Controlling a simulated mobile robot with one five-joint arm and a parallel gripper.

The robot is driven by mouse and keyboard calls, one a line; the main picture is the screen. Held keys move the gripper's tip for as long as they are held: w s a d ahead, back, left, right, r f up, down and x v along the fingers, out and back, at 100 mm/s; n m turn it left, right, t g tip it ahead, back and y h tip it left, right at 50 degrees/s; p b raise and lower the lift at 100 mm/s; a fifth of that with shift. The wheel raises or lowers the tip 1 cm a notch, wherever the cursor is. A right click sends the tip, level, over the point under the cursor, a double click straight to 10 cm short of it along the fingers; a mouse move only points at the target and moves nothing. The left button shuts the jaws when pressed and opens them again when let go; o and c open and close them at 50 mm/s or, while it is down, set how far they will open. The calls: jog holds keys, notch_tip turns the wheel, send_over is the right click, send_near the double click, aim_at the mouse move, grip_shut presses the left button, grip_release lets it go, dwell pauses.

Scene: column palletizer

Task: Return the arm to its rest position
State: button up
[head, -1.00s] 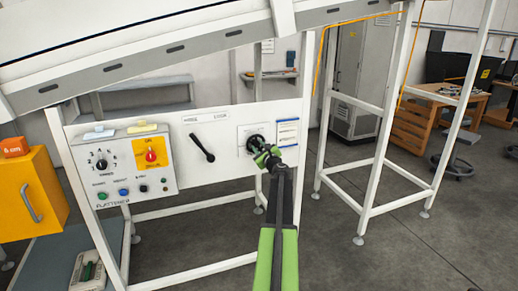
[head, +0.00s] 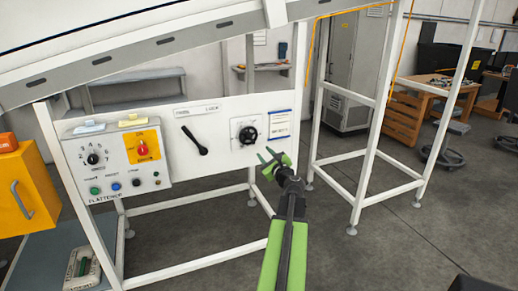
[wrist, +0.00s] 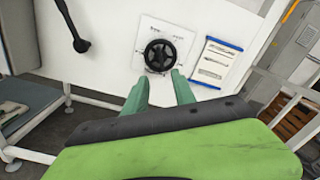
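My green arm reaches up from the lower middle of the head view. My gripper (head: 272,160) is in front of the white panel (head: 222,170), just below and right of the black knob (head: 247,135). Its two green fingers are spread apart with nothing between them. In the wrist view, the fingertips of my gripper (wrist: 162,88) lie just below the round black handwheel knob (wrist: 160,55), apart from each other. The knob is in plain view on its white plate and is not held.
A black lever (head: 195,141) sits left of the knob. A control box (head: 117,160) with dials and buttons is further left, beside a yellow cabinet (head: 25,190). White frame legs (head: 378,130) stand to the right. Open grey floor (head: 400,250) lies at lower right.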

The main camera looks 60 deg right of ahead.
jog(key=shift+v, duration=1)
